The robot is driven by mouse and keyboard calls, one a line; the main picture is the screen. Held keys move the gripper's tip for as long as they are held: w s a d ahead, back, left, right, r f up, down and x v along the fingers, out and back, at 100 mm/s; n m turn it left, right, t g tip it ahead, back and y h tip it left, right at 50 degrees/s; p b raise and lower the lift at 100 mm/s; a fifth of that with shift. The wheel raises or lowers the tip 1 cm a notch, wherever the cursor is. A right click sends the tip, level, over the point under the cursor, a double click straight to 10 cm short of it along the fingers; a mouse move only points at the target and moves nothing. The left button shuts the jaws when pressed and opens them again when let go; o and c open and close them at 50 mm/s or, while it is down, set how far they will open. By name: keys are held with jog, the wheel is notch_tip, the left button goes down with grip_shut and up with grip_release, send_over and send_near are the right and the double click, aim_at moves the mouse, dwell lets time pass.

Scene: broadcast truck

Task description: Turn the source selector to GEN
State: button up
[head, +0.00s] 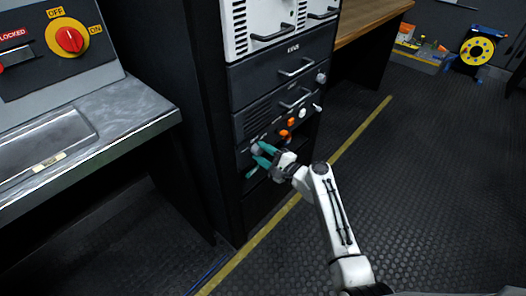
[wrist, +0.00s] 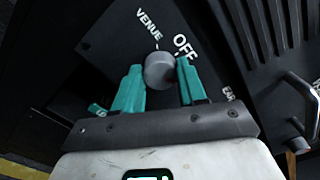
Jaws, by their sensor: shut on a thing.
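The source selector is a grey round knob (wrist: 160,70) on a dark panel, with the white words VENUE and OFF beside it. In the head view my gripper (head: 260,160) is at the lower part of the rack front, and the knob (head: 256,149) is partly hidden by the fingers. The knob's exact setting is unclear.
The equipment rack (head: 285,75) has protruding handles and orange and white knobs (head: 284,133) just above my gripper. A grey console (head: 85,135) with a red rotary switch (head: 70,40) stands at the left.

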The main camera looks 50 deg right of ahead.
jog(key=shift+f+m, duration=0.1)
jog(key=shift+m, duration=0.2)
jog(key=o, duration=1)
jog(key=shift+o, duration=0.2)
jog(key=s+p, duration=0.1)
jog(key=s, duration=1)
jog(key=shift+d, duration=0.25)
jog(key=shift+w, duration=0.1)
